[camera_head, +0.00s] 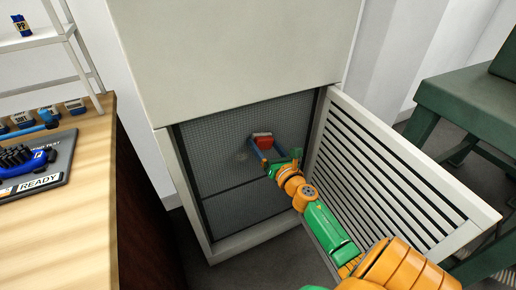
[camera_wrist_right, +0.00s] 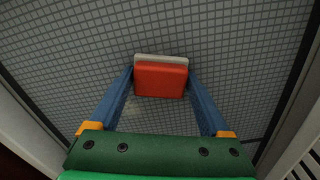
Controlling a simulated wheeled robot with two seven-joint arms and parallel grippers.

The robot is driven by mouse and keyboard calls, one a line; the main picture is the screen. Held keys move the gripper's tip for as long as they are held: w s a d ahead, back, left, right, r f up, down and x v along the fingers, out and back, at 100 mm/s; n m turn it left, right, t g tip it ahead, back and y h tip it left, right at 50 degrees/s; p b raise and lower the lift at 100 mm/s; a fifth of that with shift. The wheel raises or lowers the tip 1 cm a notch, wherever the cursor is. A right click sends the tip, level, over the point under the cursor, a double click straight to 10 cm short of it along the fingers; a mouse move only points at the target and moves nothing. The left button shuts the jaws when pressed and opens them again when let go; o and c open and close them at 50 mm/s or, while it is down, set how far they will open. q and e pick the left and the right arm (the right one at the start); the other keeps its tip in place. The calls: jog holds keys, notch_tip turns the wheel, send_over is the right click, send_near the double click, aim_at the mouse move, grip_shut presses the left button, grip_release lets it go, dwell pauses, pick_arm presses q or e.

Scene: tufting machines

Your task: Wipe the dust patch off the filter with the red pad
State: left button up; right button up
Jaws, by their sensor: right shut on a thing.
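My right gripper (camera_head: 264,146) reaches into the open cabinet, its two blue fingers shut on the sides of the red pad (camera_head: 263,138). In the right wrist view, the red pad (camera_wrist_right: 160,81) has a pale grey layer on its far side, facing the filter. The filter (camera_wrist_right: 80,50) is a grey mesh panel; it also shows in the head view (camera_head: 215,165). A faint pale dust patch (camera_head: 242,156) shows on the mesh just left of and below the pad. Whether the pad touches the mesh is hard to tell. My left gripper is not in view.
The slatted cabinet door (camera_head: 390,170) stands open to the right of my right arm. A wooden bench (camera_head: 75,220) with a tray marked READY (camera_head: 45,180) is at the left. A dark green machine frame (camera_head: 465,110) stands at the far right.

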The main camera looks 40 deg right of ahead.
aim_at(272, 143)
jog(key=shift+s+d, duration=0.15)
jog(key=shift+d, duration=0.5)
jog(key=shift+s+d, duration=0.15)
jog(key=shift+d, duration=0.5)
jog(key=shift+v, duration=2.95)
jog(key=shift+v, duration=1.5)
